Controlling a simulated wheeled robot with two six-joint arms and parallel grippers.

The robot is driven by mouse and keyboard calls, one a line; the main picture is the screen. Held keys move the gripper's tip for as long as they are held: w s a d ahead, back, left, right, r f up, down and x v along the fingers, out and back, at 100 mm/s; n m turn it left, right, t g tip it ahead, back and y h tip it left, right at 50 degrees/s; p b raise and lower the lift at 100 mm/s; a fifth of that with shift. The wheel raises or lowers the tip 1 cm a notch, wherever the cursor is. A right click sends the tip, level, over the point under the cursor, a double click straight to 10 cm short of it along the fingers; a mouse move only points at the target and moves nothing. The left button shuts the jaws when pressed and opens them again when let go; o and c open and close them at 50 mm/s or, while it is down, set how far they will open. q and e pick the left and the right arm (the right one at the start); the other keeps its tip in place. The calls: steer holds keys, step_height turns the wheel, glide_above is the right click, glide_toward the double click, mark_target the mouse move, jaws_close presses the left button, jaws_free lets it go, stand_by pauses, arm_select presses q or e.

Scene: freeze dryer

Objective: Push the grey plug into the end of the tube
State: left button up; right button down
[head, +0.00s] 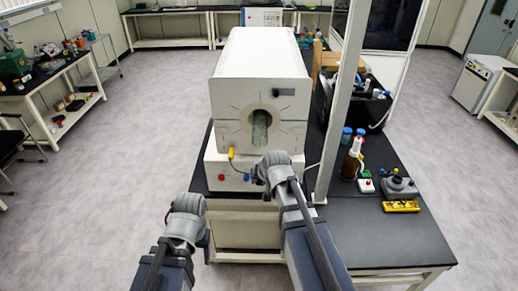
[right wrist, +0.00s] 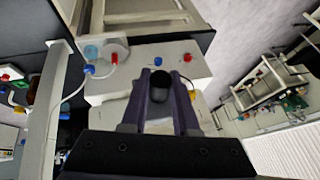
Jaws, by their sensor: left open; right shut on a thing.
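The white machine (head: 263,85) stands on the dark bench, with the open end of the tube (head: 261,127) in the middle of its front face. My right gripper (head: 270,162) is below and slightly right of the tube end, in front of the machine. In the right wrist view, its fingers are shut on the grey plug (right wrist: 159,83), a dark rounded piece. The plug is not clear in the head view, where the hand covers it. My left gripper (head: 188,206) is open, lower left of the machine and apart from it; its fingertips are hard to make out.
A pale upright post (head: 343,100) rises right of the machine. Brown bottles (head: 352,158), a grey device (head: 399,187) and a yellow tray (head: 401,206) sit on the bench (head: 380,235) to the right. A yellow connector (head: 231,153) hangs at the machine's lower left front.

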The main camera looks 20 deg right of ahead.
arm_select(q)
step_height(320, 180, up, 7)
steer(key=p, duration=0.4)
steer(key=shift+f+p, duration=0.2)
steer(key=shift+p, duration=0.1)
arm_select(e)
steer(key=r, duration=0.4)
steer(key=s+r, duration=0.1)
steer(key=r, duration=0.2)
steer(key=shift+a, duration=0.1)
steer(key=shift+w+f, duration=0.1)
steer(key=shift+w, duration=0.05)
steer(key=shift+w+d, duration=0.3)
steer(key=shift+w, duration=0.65)
steer(key=shift+w+d, duration=0.25)
steer(key=shift+w, duration=0.7)
steer(key=shift+w, duration=0.15)
steer(key=shift+w+d, duration=0.25)
steer(key=shift+w, duration=0.45)
steer(key=shift+w+d, duration=0.2)
steer(key=shift+w, duration=0.45)
steer(key=shift+w, duration=0.25)
steer(key=w, duration=0.1)
steer(key=w+d, duration=0.1)
steer(key=w, duration=0.1)
steer(key=shift+w, duration=0.25)
